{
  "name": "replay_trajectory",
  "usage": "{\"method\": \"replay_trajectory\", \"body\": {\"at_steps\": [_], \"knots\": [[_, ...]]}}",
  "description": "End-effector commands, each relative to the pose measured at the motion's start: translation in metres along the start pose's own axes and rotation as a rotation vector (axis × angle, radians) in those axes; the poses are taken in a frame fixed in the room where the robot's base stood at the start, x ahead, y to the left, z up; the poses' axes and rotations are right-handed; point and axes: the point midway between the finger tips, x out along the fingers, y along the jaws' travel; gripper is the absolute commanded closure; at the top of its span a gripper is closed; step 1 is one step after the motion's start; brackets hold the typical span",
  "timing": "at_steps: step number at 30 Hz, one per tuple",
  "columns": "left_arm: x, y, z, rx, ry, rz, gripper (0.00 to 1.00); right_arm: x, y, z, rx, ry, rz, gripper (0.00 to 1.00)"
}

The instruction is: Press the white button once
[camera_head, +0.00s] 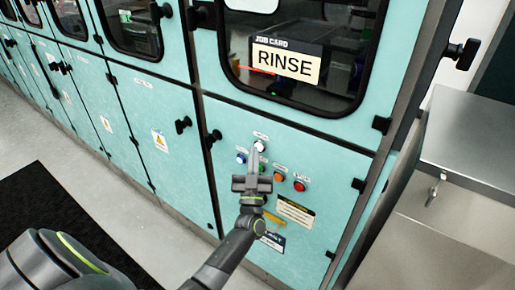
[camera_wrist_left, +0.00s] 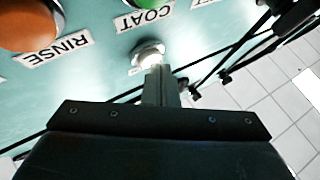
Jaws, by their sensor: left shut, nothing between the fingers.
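The white button (camera_head: 260,146) is a round, bright button in a metal ring on the teal cabinet panel, at the top of a group of coloured buttons. It also shows in the wrist view (camera_wrist_left: 150,55), just beyond the fingertips. My left gripper (camera_head: 254,153) is shut and empty, its fingers pointing up at the white button. In the wrist view the closed fingertips (camera_wrist_left: 158,72) overlap the button's near edge. I cannot tell whether they touch it. My right gripper is in neither view.
A blue button (camera_head: 241,158), a green button (camera_head: 262,168), an orange button (camera_head: 279,177) and a red button (camera_head: 300,186) sit close by. A window with a RINSE card (camera_head: 286,67) is above. A grey metal bench (camera_head: 470,140) stands at right. A black mat (camera_head: 60,220) lies on the floor.

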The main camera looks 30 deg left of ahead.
Motion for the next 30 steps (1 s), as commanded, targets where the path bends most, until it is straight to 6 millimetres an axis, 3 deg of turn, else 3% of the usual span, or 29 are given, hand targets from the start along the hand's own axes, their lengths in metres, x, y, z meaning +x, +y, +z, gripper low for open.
{"method": "replay_trajectory", "body": {"at_steps": [30], "knots": [[-0.011,-0.008,-0.009,0.0,0.0,0.0,1.0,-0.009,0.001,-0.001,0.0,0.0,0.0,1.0]]}}
